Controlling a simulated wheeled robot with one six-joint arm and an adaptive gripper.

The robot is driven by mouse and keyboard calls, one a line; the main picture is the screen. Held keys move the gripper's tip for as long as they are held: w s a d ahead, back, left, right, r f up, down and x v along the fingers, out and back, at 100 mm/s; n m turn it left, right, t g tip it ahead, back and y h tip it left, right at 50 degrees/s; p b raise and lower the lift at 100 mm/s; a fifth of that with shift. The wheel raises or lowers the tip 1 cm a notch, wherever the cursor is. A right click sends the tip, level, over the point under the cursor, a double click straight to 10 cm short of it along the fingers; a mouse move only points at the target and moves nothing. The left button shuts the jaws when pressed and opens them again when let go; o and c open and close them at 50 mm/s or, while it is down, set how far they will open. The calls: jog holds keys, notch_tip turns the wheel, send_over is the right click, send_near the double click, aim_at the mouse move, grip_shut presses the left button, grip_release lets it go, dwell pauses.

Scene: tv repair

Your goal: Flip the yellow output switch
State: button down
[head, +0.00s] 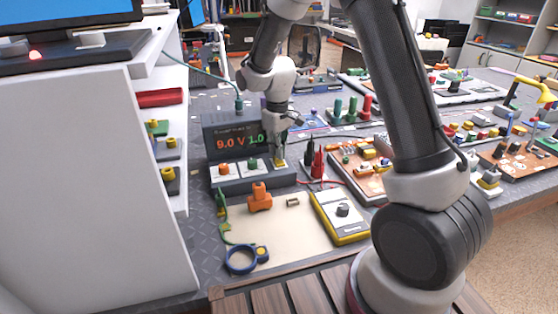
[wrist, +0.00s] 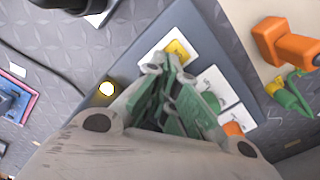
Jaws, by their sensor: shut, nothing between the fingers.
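The yellow output switch (head: 281,163) is the rightmost of three switches on the front ledge of the dark power supply (head: 225,184). In the wrist view the yellow switch (wrist: 177,49) sits on a white plate, just beyond my fingertips. My gripper (head: 279,152) points down over the yellow switch, and its fingers are shut and empty. In the wrist view my gripper (wrist: 167,72) overlaps the near edge of the white plate. I cannot tell whether the fingertips touch the switch. The display (head: 240,141) reads 9.0 V and 1.0, the rest hidden by my arm.
The green switch (head: 252,163) and orange switch (head: 224,169) are left of the yellow one. Red and black probes (head: 318,160) stand close to the right. An orange clamp (head: 260,197) and yellow multimeter (head: 341,215) lie on the beige mat (head: 285,233) in front.

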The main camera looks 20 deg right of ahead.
jog(key=shift+f, duration=0.4)
jog(key=shift+r, duration=3.5)
